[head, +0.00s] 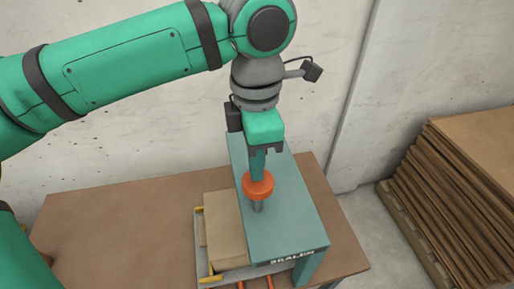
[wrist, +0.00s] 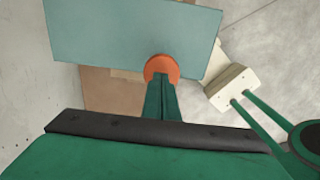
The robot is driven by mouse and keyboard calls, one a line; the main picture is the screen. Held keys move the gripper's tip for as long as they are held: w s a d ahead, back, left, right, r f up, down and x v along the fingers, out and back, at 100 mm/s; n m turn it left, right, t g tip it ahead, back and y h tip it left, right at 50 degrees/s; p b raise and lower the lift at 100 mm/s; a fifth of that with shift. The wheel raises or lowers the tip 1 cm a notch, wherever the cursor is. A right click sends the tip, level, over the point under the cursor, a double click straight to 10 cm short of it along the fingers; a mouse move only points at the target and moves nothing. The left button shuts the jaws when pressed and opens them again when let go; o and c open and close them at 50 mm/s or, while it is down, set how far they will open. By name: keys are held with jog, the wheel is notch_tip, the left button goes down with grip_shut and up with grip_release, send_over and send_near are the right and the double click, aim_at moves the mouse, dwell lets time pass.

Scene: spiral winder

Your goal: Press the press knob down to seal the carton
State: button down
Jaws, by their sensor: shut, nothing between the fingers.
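The orange press knob (head: 258,183) stands on a short grey shaft on top of the teal sealer (head: 290,215). In the wrist view the knob (wrist: 161,68) shows just beyond my fingertips. My gripper (head: 257,177) is shut and empty and points down at the knob. Its fingertips overlap the top of the knob, and I cannot tell whether they touch it. A brown carton (head: 226,228) lies under the left side of the sealer on a grey tray. Part of the carton is hidden beneath the sealer.
The sealer stands on a brown table (head: 120,230), whose left part is clear. A tray edge with yellow corner pieces (head: 210,279) frames the carton. A tall stack of brown boards (head: 470,190) stands at the right. A concrete wall rises behind the table.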

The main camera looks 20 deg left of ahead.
aim_at(257, 188)
jog(key=shift+f, duration=0.4)
notch_tip(257, 188, down, 6)
jog(key=shift+s+r, duration=0.15)
jog(key=shift+r, duration=0.05)
jog(key=shift+s+d+f, duration=0.1)
jog(key=shift+s+f, duration=0.1)
jog(key=shift+f, duration=0.15)
dwell(0.3)
jog(key=shift+w+r, duration=0.15)
jog(key=shift+r, duration=0.15)
notch_tip(257, 188, up, 15)
jog(key=shift+w, duration=0.2)
dwell(0.9)
